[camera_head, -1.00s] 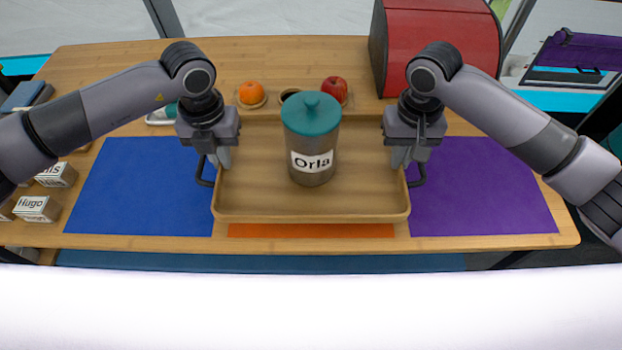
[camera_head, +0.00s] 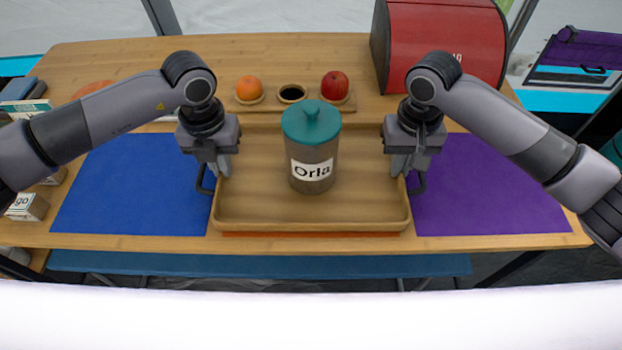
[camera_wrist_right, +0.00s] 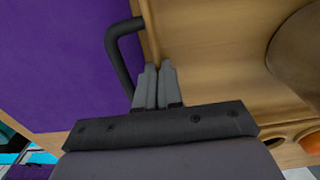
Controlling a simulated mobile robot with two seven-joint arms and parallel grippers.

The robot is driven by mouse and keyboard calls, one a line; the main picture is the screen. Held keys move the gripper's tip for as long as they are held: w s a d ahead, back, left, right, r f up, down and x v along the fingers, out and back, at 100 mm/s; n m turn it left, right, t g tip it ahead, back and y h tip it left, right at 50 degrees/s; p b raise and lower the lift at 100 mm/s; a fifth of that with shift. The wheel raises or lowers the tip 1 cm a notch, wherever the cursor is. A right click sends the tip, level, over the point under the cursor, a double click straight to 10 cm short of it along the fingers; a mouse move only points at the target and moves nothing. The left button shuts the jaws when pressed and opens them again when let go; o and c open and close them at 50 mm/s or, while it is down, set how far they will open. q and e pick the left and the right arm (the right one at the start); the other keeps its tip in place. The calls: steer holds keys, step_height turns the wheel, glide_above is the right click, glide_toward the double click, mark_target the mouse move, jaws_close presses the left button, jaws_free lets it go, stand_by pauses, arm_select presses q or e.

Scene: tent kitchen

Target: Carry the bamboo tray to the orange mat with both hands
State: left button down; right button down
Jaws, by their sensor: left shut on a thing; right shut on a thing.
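The bamboo tray (camera_head: 311,226) is a shallow wooden tray with dark side handles. A canister (camera_head: 312,165) with a teal lid and an "Orla" label stands upright on it. The orange mat (camera_head: 311,234) shows only as a thin strip under the tray's front edge; the tray hides the rest. My left gripper (camera_head: 222,170) is shut on the tray's left side. My right gripper (camera_head: 400,168) is shut on its right side; the right wrist view shows its fingers (camera_wrist_right: 158,86) together at the tray wall beside the dark handle (camera_wrist_right: 121,55). I cannot tell whether the tray touches the mat.
A blue mat (camera_head: 130,190) lies left of the tray and a purple mat (camera_head: 485,190) right. Behind stand an orange (camera_head: 249,87), a red apple (camera_head: 335,83) and a red bread box (camera_head: 440,45). Labelled boxes (camera_head: 27,207) sit at the left.

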arm_select(q)
steer(key=shift+f, duration=0.3)
arm_select(e)
steer(key=shift+f, duration=0.3)
arm_select(q)
steer(key=c, duration=1.7)
jaws_free()
steer(key=shift+f, duration=0.15)
arm_select(e)
steer(key=c, duration=1.7)
jaws_free()
steer(key=shift+f, duration=0.15)
arm_select(q)
steer(key=o, duration=0.4)
arm_select(e)
steer(key=o, duration=0.4)
steer(key=shift+r, duration=0.25)
arm_select(q)
step_height(320, 180, up, 12)
steer(key=shift+r, duration=0.15)
arm_select(e)
step_height(320, 180, up, 12)
steer(key=shift+f, duration=0.1)
